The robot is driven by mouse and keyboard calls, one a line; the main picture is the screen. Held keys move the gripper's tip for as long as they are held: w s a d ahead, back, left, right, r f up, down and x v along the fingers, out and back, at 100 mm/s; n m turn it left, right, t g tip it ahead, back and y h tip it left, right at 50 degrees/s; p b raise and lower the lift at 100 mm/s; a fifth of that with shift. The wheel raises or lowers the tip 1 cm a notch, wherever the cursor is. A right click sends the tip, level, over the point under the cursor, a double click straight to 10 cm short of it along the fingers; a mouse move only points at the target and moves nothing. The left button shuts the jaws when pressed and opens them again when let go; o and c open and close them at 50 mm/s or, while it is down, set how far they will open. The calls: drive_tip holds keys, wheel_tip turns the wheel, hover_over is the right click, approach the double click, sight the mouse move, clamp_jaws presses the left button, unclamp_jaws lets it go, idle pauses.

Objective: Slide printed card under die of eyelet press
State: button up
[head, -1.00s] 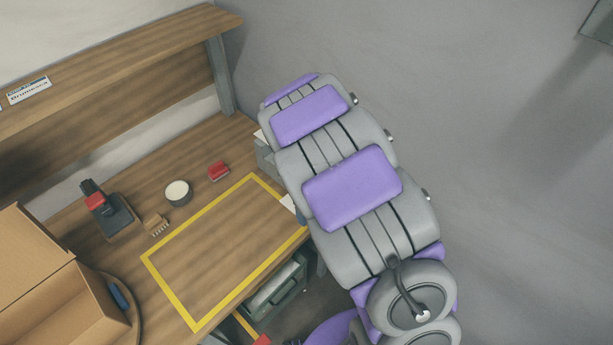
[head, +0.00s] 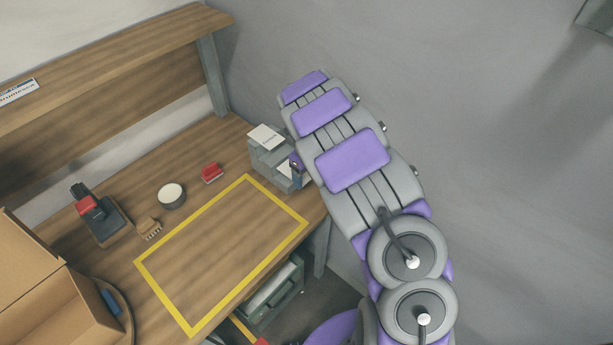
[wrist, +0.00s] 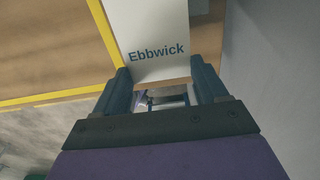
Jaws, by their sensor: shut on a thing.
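A white printed card reading "Ebbwick" (wrist: 157,45) lies between the two dark blue fingertips of my gripper (wrist: 162,78) in the wrist view. My gripper is shut on it, and the card reaches forward from the fingers above the wooden bench. In the head view my gripper (head: 297,163) is partly hidden by my arm, beside a grey stand at the bench's right end. A black tool with a red part (head: 100,214), which looks like a press, stands at the bench's left. Its die cannot be made out.
The grey stand (head: 268,157) bears a white card-like sheet (head: 266,137). A yellow-outlined area (head: 167,300) on the bench is empty. A red item (head: 212,172), a round tin (head: 171,195), a small brown item (head: 149,228) and an open cardboard box (head: 60,305) stand around it.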

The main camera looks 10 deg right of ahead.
sight(307, 174)
drive_tip(key=shift+w+d+f, duration=0.1)
drive_tip(key=shift+w, duration=0.35)
drive_tip(key=f, duration=0.1)
drive_tip(key=f+b, duration=0.1)
drive_tip(key=f, duration=0.1)
drive_tip(key=shift+w+d+f, duration=0.1)
drive_tip(key=shift+w+f, duration=0.05)
drive_tip(key=shift+w, duration=0.2)
drive_tip(key=shift+f, duration=0.3)
drive_tip(key=o, duration=1.1)
drive_tip(key=shift+r, duration=0.1)
